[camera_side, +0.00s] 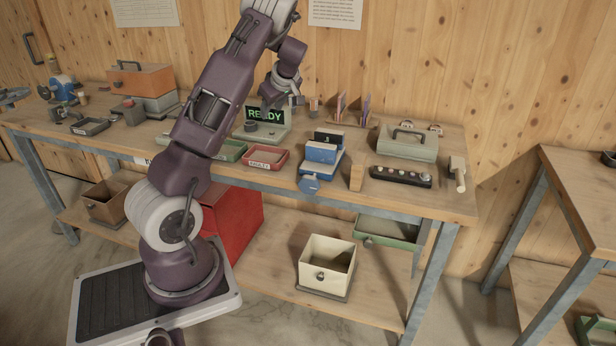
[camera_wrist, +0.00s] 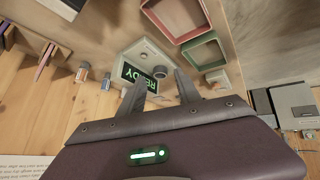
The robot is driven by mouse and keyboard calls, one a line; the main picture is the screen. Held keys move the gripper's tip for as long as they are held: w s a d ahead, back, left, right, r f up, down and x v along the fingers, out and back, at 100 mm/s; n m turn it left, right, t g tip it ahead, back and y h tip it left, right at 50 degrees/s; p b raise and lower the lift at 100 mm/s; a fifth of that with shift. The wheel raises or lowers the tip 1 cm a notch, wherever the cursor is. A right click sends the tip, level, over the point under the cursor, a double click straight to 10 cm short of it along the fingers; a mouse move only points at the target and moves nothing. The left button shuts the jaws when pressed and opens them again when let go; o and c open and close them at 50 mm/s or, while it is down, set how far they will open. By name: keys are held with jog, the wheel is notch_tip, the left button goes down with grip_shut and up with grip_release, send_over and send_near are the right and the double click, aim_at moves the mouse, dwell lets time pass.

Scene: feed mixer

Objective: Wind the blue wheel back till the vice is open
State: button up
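The blue vice (camera_side: 322,154) stands at the front of the bench, right of the red tray. Its blue wheel (camera_side: 309,185) faces out over the bench's front edge. A dark block with a white mark (camera_side: 329,138) stands upright at the vice's back; I cannot tell how far apart the jaws are. My gripper (camera_side: 283,108) hangs above the bench, behind and left of the vice, clear of the wheel. In the wrist view its two fingers (camera_wrist: 163,88) are apart with nothing between them, over the READY display. The wheel cannot be made out in the wrist view.
The READY display box (camera_side: 267,122) stands beneath my gripper; its dark knob (camera_wrist: 160,72) shows close by in the wrist view. A red tray (camera_side: 265,158) lies left of the vice. A wooden block (camera_side: 356,178), a button strip (camera_side: 401,176) and a grey-green case (camera_side: 408,143) stand to its right.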

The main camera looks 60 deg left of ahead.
jog(key=d+f+n+h, duration=0.2)
jog(key=d+n+h, duration=0.1)
jog(key=d, duration=0.5)
jog(key=n+h, duration=0.2)
jog(key=h, duration=0.3)
send_over(308, 176)
notch_tip(308, 176, down, 11)
jog(key=shift+f, duration=0.25)
grip_shut()
